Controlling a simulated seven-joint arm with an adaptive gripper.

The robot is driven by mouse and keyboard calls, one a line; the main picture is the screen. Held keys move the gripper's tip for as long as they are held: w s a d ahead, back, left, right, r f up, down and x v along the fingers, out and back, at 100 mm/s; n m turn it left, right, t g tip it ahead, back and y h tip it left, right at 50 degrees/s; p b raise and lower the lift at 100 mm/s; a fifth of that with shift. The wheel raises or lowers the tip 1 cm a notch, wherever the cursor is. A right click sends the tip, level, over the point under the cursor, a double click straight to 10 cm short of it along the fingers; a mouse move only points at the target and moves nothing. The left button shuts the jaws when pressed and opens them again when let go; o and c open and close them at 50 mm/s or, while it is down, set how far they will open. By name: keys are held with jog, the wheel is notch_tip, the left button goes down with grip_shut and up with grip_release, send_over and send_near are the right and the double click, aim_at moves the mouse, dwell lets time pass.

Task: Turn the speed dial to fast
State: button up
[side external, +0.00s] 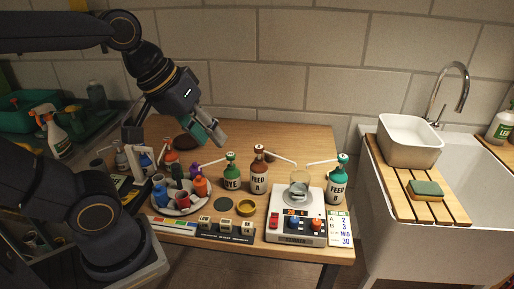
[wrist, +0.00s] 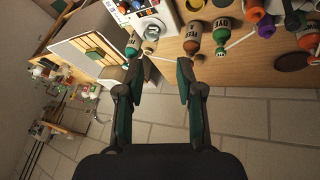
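The white stirrer-like machine (side external: 283,238) stands near the table's front edge in the side external view. Its front panel carries a small lit display, a red switch (side external: 274,220), a blue dial (side external: 293,224) and an orange-red dial (side external: 317,224). I cannot read the labels or tell which dial sets speed. A clear beaker (side external: 299,187) sits on top. My gripper (side external: 209,140) is raised above the back left of the table, well apart from the machine. In the wrist view my gripper (wrist: 158,82) is open, with nothing between its fingers. The machine (wrist: 162,18) shows at the top edge there.
A brown FEED bottle (side external: 259,172), a green bottle (side external: 231,172) and a teal FEED bottle (side external: 338,182) stand around the machine. A round tray (side external: 162,208) of colored pots is at left. A card (side external: 340,229) lies right of the machine. A sink (side external: 480,190) is farther right.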

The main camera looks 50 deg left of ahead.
jog(key=shift+o, duration=0.9)
jog(key=w+d+n+g+h, duration=0.1)
jog(key=w+d+n+g, duration=0.1)
jog(key=w+n, duration=0.4)
jog(key=shift+w+d+r+n, duration=0.2)
jog(key=shift+w+n, duration=0.2)
jog(key=shift+w, duration=0.3)
jog(key=n+g+h, duration=0.2)
jog(key=n+g, duration=0.1)
jog(key=n, duration=0.3)
send_over(294, 219)
jog(key=a, duration=0.5)
notch_tip(294, 219, down, 8)
jog(key=shift+g+h, duration=0.4)
jog(key=a+x, duration=0.1)
jog(key=x, duration=1.2)
jog(key=a+f+x, duration=0.1)
jog(key=x, duration=0.6)
jog(key=shift+a+f, duration=0.1)
jog(key=shift+a, duration=0.25)
grip_shut()
